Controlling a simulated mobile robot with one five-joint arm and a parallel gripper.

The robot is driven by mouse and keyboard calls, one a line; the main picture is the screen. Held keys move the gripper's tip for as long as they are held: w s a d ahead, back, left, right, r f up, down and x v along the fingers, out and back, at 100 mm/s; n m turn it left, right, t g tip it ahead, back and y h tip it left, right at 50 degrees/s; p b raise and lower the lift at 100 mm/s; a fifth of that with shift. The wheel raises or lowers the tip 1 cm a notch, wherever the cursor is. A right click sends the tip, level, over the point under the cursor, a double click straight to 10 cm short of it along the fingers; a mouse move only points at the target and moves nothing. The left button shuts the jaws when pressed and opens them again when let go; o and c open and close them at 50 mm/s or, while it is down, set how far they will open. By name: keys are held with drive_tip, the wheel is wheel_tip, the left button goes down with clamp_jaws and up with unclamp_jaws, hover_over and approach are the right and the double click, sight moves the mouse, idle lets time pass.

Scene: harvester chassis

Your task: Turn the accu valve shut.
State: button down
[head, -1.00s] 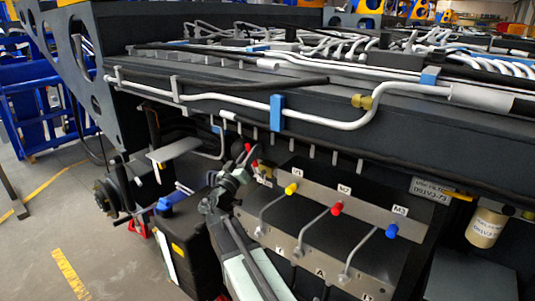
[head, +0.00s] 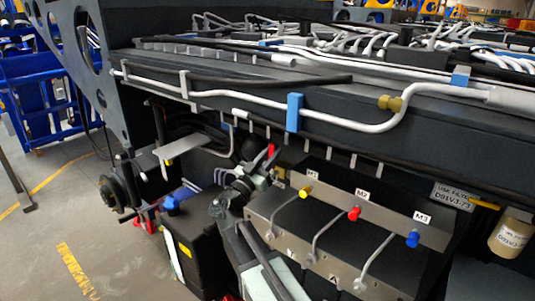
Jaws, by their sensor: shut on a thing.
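A small red handle (head: 271,151), which looks like the accu valve's, shows at the left end of the valve panel, under the frame beam. It stands roughly upright. My gripper (head: 264,172) is at this handle and appears shut on it. The fingertips are small and dark, and my wrist hides the valve body and most of the grip.
The grey panel (head: 384,217) carries yellow (head: 305,191), red (head: 354,213) and blue (head: 413,239) knobs, marked M1, M2 and M3, close right of my arm. The beam (head: 235,108) runs above. A black box (head: 196,250) stands left; open floor (head: 120,265) lies beyond.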

drive_tip(key=shift+d, duration=0.2)
drive_tip(key=c, duration=1.7)
unclamp_jaws()
drive_tip(key=o, duration=0.4)
drive_tip(key=shift+w+d+f, duration=0.15)
drive_tip(key=shift+d, duration=0.05)
drive_tip(key=shift+o, duration=0.2)
drive_tip(key=shift+a, duration=0.3)
drive_tip(key=b+v, duration=0.3)
drive_tip(key=v, duration=0.5)
